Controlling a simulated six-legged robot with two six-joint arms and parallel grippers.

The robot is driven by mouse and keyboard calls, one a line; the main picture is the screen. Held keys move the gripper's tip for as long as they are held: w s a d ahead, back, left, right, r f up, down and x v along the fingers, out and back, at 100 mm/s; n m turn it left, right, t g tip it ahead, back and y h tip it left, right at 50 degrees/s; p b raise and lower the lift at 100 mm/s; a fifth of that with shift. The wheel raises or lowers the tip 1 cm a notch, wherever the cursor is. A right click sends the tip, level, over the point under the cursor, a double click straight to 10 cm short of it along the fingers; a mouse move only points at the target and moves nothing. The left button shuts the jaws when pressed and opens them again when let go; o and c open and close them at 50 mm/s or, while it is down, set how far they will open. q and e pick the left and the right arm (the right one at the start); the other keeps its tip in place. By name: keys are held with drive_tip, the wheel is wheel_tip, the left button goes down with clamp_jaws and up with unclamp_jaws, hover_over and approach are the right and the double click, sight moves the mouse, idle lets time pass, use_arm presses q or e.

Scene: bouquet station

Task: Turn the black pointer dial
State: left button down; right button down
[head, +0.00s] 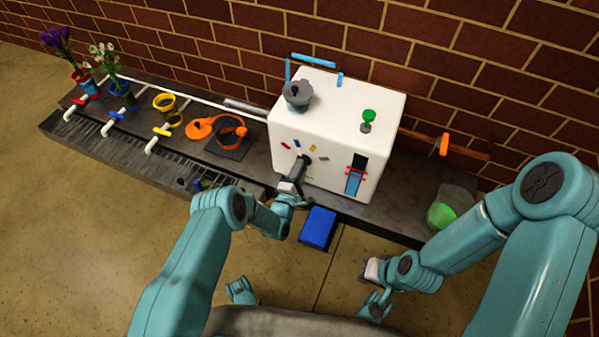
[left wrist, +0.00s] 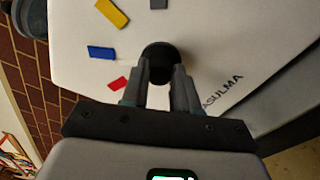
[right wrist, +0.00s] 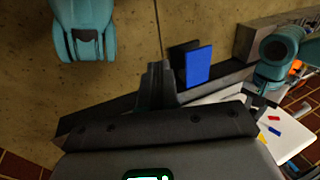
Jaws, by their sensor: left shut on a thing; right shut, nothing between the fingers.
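The black pointer dial (left wrist: 158,52) sits on the front face of the white box (head: 390,115), ringed by small red, blue, yellow and grey marks. In the left wrist view my left gripper (left wrist: 161,78) has a finger on each side of the dial and is shut on it. In the head view my left gripper (head: 301,168) reaches the box front and covers most of the dial. Which mark the pointer faces, I cannot tell. My right gripper (head: 370,270) is shut and empty, low and away from the box; its closed fingers (right wrist: 156,78) show in the right wrist view.
A grey pot (head: 297,95) and a green knob (head: 368,117) are on the box top. A clear container with green contents (head: 441,214) stands to the right. Flowers (head: 105,60) and coloured valves line the left bench.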

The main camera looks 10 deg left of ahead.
use_arm(q)
drive_tip(key=m+b, duration=0.2)
drive_tip(key=m, duration=0.7)
drive_tip(key=m+h+b, duration=0.1)
drive_tip(key=m, duration=0.8)
drive_tip(key=shift+w+h+b, duration=0.15)
drive_tip(key=shift+h+b, duration=0.15)
drive_tip(key=shift+b, duration=0.05)
use_arm(e)
drive_tip(key=shift+t, duration=0.6)
drive_tip(key=w+f, duration=0.3)
drive_tip(key=f, duration=0.1)
drive_tip(key=shift+d, duration=0.3)
use_arm(q)
drive_tip(key=c, duration=0.9)
unclamp_jaws()
drive_tip(key=shift+o, duration=0.2)
drive_tip(key=shift+a, duration=0.1)
drive_tip(key=shift+s, duration=0.2)
use_arm(e)
drive_tip(key=shift+s, duration=0.1)
